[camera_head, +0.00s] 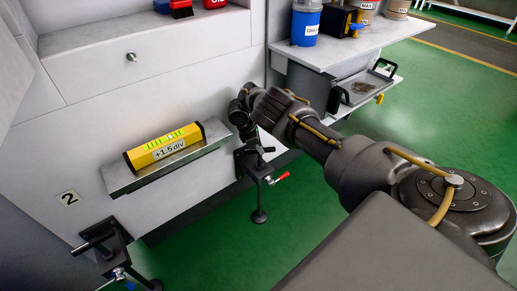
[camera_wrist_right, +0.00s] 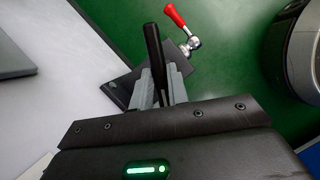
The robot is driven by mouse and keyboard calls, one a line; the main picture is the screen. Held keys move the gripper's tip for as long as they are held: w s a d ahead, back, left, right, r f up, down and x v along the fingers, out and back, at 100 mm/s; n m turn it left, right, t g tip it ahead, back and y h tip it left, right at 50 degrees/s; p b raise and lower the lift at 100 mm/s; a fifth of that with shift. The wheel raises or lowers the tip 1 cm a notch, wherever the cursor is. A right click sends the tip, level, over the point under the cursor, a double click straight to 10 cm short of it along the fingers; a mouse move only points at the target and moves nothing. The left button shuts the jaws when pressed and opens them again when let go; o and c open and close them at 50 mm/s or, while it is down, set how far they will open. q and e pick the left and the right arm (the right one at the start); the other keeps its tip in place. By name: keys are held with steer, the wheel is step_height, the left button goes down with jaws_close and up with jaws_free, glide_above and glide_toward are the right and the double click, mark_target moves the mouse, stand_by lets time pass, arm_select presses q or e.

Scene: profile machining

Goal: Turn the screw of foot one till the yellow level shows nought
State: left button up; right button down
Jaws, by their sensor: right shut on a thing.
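The yellow level (camera_head: 165,146) sits on a grey ledge (camera_head: 120,180) on the machine's front, and its display reads "+1.5 div". Right of it is a dark foot (camera_head: 259,168) with a red-tipped lever (camera_head: 280,178) and a round pad on the green floor. My right gripper (camera_head: 243,132) is at the top of this foot. In the right wrist view my right gripper (camera_wrist_right: 160,88) is shut on a black bar (camera_wrist_right: 153,45), the foot's screw handle. The red lever (camera_wrist_right: 175,15) shows just beyond it. The foot's number is hidden. My left gripper is out of view.
A second foot (camera_head: 108,248) stands at the lower left, by a plate marked 2 (camera_head: 68,198). A grey shelf (camera_head: 345,45) with a blue cup (camera_head: 305,25) and other containers stands behind my right arm. Green floor is open at the right.

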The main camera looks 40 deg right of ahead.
steer(key=shift+d, duration=0.1)
steer(key=c, duration=1.4)
jaws_free()
steer(key=shift+o, duration=0.2)
